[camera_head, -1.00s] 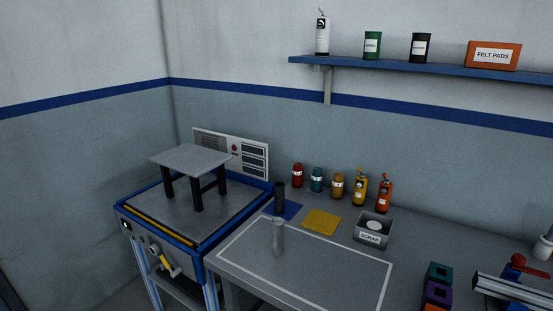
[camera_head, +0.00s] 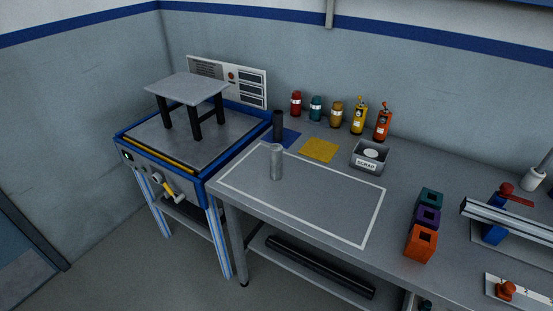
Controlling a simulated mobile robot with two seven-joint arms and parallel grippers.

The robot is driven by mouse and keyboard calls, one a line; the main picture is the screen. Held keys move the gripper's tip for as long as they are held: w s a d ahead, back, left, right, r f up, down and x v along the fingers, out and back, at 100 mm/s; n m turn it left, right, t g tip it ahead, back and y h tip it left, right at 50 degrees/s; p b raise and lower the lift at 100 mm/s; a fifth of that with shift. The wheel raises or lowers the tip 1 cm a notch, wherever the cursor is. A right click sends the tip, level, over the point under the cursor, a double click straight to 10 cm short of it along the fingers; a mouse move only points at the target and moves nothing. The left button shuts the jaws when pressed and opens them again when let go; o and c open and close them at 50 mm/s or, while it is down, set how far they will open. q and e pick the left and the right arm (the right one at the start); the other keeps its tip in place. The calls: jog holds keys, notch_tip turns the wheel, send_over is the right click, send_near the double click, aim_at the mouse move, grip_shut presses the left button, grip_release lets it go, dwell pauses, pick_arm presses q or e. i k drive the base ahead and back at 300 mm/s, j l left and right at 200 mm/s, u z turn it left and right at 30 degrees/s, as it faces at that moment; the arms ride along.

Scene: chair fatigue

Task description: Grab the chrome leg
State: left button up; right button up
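A short silvery cylinder (camera_head: 276,162), which looks like the chrome leg, stands upright on the grey workbench. It is inside the white outlined rectangle (camera_head: 345,241), near its upper left side. A black leg (camera_head: 278,125) stands upright just behind it, on a blue mat (camera_head: 291,138). A small grey stool with black legs (camera_head: 187,89) stands on the blue-framed test machine (camera_head: 141,136) at the left. Neither of my grippers is in the view.
A yellow cloth (camera_head: 319,149) and a scrap bin (camera_head: 370,157) lie behind the rectangle. Several bottles (camera_head: 337,113) line the wall. Teal, purple and orange blocks (camera_head: 421,243) and a clamped metal bar (camera_head: 500,219) are at the right. The rest of the outlined area is bare.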

aim_at(275, 150)
jog(key=j+z, duration=0.1)
jog(key=z, duration=0.7)
jog(key=j+z, duration=0.45)
jog(key=k+j+z, duration=0.1)
jog(key=j+z, duration=0.15)
jog(key=z, duration=0.25)
jog(key=k+j+z, duration=0.15)
jog(key=j, duration=0.25)
jog(key=k+j+z, duration=0.2)
jog(key=k+j, duration=0.25)
jog(key=j, duration=0.15)
jog(key=k+j, duration=0.1)
jog(key=j, duration=0.15)
jog(key=i, duration=0.45)
